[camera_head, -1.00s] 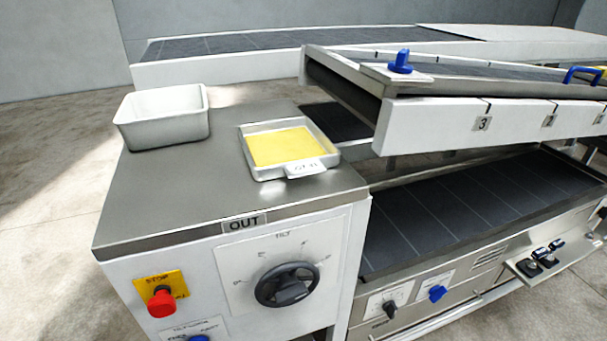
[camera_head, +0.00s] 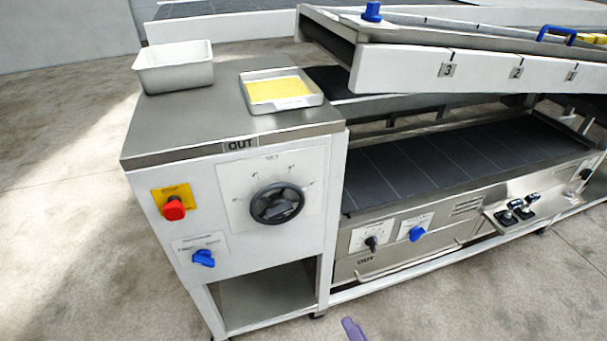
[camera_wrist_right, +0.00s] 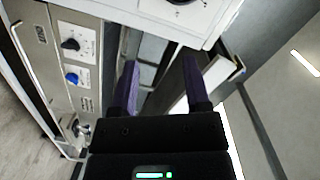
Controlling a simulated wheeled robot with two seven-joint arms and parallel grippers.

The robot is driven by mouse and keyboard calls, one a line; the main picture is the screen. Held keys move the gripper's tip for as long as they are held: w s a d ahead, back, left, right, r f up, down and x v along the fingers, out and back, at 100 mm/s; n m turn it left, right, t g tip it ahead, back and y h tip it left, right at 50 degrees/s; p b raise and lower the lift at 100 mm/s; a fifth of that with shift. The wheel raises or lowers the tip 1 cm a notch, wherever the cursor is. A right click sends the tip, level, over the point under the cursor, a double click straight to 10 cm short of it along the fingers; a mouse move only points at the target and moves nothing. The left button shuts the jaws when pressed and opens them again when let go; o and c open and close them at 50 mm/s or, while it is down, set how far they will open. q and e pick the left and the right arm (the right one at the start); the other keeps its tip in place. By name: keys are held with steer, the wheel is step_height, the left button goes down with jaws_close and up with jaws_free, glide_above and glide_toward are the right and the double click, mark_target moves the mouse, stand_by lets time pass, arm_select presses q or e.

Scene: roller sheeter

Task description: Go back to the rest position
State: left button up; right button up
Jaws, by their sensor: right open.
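My right gripper shows in the wrist view (camera_wrist_right: 158,78), with its two purple fingers apart and nothing between them. In the head view only a purple fingertip of it (camera_head: 352,329) shows at the bottom edge, over the floor in front of the machine. The roller sheeter's OUT cabinet (camera_head: 235,185) stands behind it, apart from the fingertip as seen. My left gripper is not in view.
The cabinet top holds a deep white bin (camera_head: 174,68) and a shallow tray with a yellow sheet (camera_head: 281,91). Its front carries a black dial (camera_head: 277,203), a red stop button (camera_head: 174,209) and a blue knob (camera_head: 203,258). A lower dark conveyor (camera_head: 450,160) extends right. Front floor looks clear.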

steer(key=s+d+f+n+g+h, duration=0.3)
steer(key=s+d+f+n+g, duration=0.15)
steer(key=d+f, duration=0.55)
steer(key=s+d+f+n+g+h, duration=0.35)
steer(key=s+d+f+n, duration=0.35)
steer(key=d, duration=0.6)
steer(key=s+d+f+n+g+h, duration=0.25)
steer(key=s+d+g+h, duration=0.4)
steer(key=s+d, duration=0.95)
steer(key=s+a+f+m+y, duration=0.1)
steer(key=s+a+f+y, duration=0.1)
steer(key=a, duration=0.6)
steer(key=s+a+f+g+y, duration=0.1)
steer(key=s+a+f+y, duration=0.1)
steer(key=a, duration=0.7)
steer(key=s+a+f+m+g+y, duration=0.1)
steer(key=s+a+f, duration=0.1)
steer(key=a, duration=0.7)
steer(key=shift+a+f+m+y, duration=0.3)
steer(key=shift+f+y, duration=0.1)
steer(key=shift+f, duration=0.2)
steer(key=shift+d, duration=0.1)
